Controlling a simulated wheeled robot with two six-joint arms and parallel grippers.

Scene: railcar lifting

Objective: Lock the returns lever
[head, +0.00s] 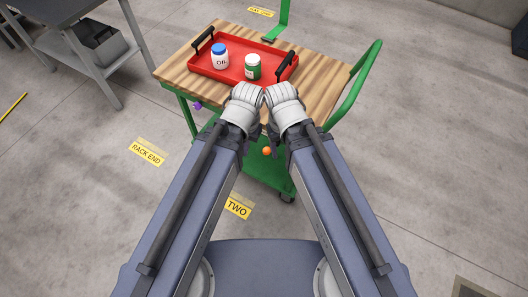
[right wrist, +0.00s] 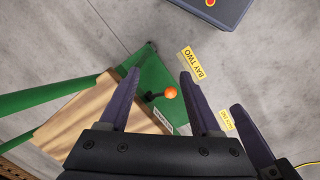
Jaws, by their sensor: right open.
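A lever with an orange ball knob (head: 267,151) sits low on the green cart, below the wooden top. In the right wrist view its orange knob (right wrist: 171,92) and short black arm show above a green plate with a small label I cannot read. I cannot tell which is the returns lever. My right gripper (right wrist: 160,100) is open and empty, its fingers apart with the orange knob showing between them, not touching it. My left gripper (head: 246,97) is beside it over the cart's near edge; its fingers are hidden in the head view.
The cart's wooden top (head: 325,80) holds a red tray (head: 215,75) with a blue-capped bottle (head: 220,58) and a green jar (head: 253,68). A green handle (head: 366,80) rises at right. A grey table (head: 85,40) stands left.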

